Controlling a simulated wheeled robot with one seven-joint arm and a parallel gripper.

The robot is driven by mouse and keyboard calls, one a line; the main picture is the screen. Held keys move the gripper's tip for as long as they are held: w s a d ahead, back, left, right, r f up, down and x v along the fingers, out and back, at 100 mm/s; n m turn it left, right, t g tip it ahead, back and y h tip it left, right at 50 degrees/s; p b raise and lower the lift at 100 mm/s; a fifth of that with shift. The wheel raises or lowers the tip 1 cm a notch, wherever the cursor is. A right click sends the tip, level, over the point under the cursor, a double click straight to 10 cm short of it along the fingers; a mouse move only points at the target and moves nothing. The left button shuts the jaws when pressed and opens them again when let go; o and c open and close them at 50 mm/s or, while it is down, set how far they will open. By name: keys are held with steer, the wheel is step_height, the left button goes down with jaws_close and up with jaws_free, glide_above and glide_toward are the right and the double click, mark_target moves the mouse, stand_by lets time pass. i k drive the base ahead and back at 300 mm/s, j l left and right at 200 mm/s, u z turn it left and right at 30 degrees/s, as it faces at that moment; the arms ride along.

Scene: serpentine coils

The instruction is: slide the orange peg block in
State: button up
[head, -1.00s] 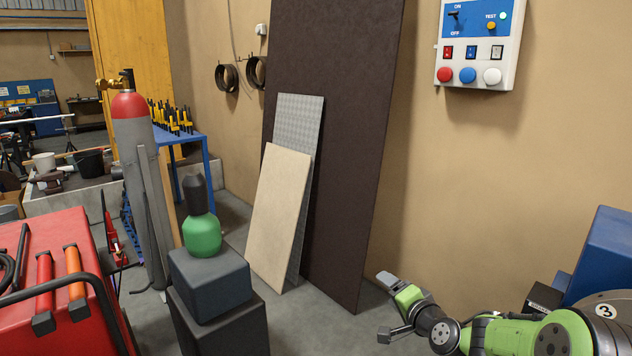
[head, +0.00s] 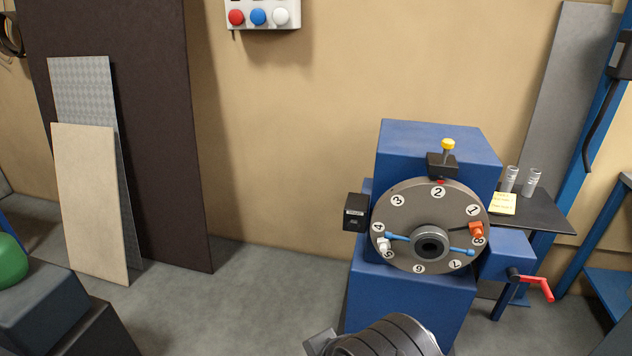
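The orange peg block (head: 477,230) sits at the right rim of a round grey numbered dial (head: 412,202), beside the number 8 and below the 1. How deep it sits in the dial is too small to tell. The dial faces me on a blue machine (head: 408,300), with a dark round hub (head: 431,246) at its centre. A white block (head: 384,244) sits at the left rim near 4 and 5. A dark ribbed part of my arm shows at the bottom edge, below the machine; my gripper's fingers cannot be made out.
A black block with a yellow knob (head: 447,145) sits at the dial's top by 2. A red crank (head: 533,283) sticks out at right. A dark side table (head: 545,215) holds two clear cylinders. Leaning panels (head: 90,200) stand left; floor between is clear.

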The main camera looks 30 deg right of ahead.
mark_target(476, 228)
steer(key=z, duration=1.75)
